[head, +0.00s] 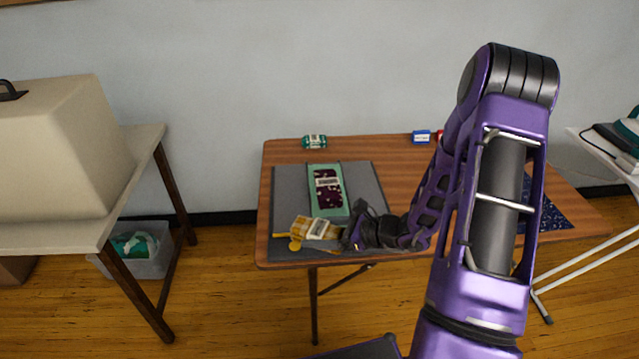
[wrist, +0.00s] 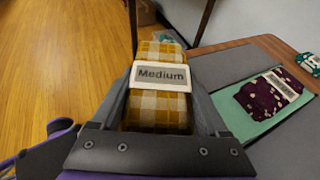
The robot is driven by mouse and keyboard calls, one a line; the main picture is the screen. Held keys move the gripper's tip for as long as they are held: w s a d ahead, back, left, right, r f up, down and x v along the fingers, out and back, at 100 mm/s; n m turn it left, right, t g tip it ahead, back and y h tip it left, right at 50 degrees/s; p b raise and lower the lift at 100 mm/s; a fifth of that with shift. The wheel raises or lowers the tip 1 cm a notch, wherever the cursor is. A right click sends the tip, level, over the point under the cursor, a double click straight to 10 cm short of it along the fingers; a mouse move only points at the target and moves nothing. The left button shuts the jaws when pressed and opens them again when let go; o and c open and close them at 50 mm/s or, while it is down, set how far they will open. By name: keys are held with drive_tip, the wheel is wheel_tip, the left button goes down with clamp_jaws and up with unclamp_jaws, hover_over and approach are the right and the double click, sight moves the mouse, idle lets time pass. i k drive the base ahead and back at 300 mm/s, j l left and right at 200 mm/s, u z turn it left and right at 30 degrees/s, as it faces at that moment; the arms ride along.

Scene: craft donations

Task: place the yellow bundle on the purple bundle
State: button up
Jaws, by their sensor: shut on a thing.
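The yellow bundle (head: 312,228) is a checked yellow and white fabric with a pale band reading "Medium"; it also shows in the wrist view (wrist: 159,98). My gripper (head: 338,233) is shut on it, with one finger on each side, near the front edge of the table. I cannot tell whether the bundle touches the grey mat beneath it. The purple bundle (head: 327,190) is dark purple with pale spots and a white label. It lies on a green board (head: 328,212), behind and right of the yellow bundle in the head view, and also shows in the wrist view (wrist: 272,92).
The green board lies on a grey mat (head: 291,185) on the wooden table (head: 390,152). A green bundle (head: 314,141) and a blue item (head: 421,136) sit at the back. My arm hides the table's right part.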

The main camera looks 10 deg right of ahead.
sight(329, 182)
drive_tip(key=i+j, duration=0.2)
drive_tip(key=j, duration=0.2)
drive_tip(key=i+j+z, duration=0.15)
drive_tip(key=j, duration=0.2)
drive_tip(key=i+j, duration=0.25)
drive_tip(key=j, duration=0.2)
